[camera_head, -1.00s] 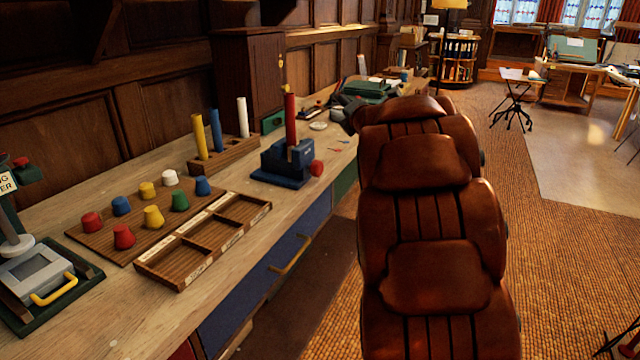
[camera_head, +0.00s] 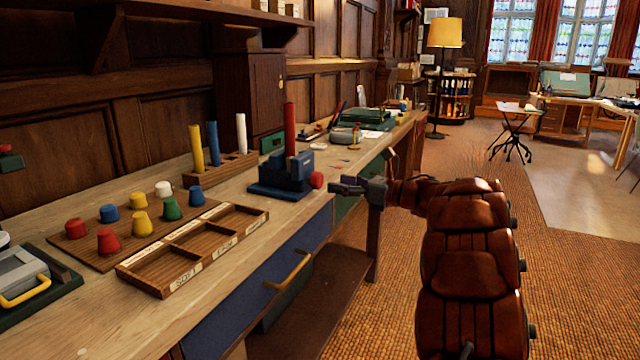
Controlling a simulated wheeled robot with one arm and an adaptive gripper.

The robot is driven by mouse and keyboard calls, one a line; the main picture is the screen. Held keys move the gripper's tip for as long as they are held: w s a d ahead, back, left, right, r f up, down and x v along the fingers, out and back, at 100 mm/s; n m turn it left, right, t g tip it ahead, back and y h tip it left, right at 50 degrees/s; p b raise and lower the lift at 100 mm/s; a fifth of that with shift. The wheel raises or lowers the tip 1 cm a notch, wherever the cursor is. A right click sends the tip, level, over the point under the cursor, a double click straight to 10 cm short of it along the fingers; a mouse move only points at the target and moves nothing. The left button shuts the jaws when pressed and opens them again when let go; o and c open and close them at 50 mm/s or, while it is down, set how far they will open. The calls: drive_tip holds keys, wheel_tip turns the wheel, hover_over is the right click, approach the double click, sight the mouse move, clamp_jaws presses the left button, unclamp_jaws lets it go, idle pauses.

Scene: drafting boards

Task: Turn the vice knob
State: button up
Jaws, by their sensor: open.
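The blue vice (camera_head: 283,174) stands on the workbench near its front edge, with a red rod (camera_head: 290,129) upright in it. Its red knob (camera_head: 316,180) sticks out on the right side, toward the bench's front edge. My gripper (camera_head: 335,186) is just right of the knob, pointing left at it, at about the knob's height. The fingers look open, with nothing seen between them. I cannot tell whether a fingertip touches the knob.
The workbench (camera_head: 110,312) carries a board (camera_head: 75,233) of coloured pegs, a three-part wooden tray (camera_head: 146,281) and a rack (camera_head: 226,168) with yellow, blue and white rods. A yellow drawer handle (camera_head: 288,271) juts from the front. The floor at right is open.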

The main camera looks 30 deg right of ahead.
sight(321, 180)
drive_tip(key=shift+x, duration=3.05)
drive_tip(key=shift+c, duration=0.3)
drive_tip(key=c, duration=1.1)
drive_tip(key=shift+m, duration=0.4)
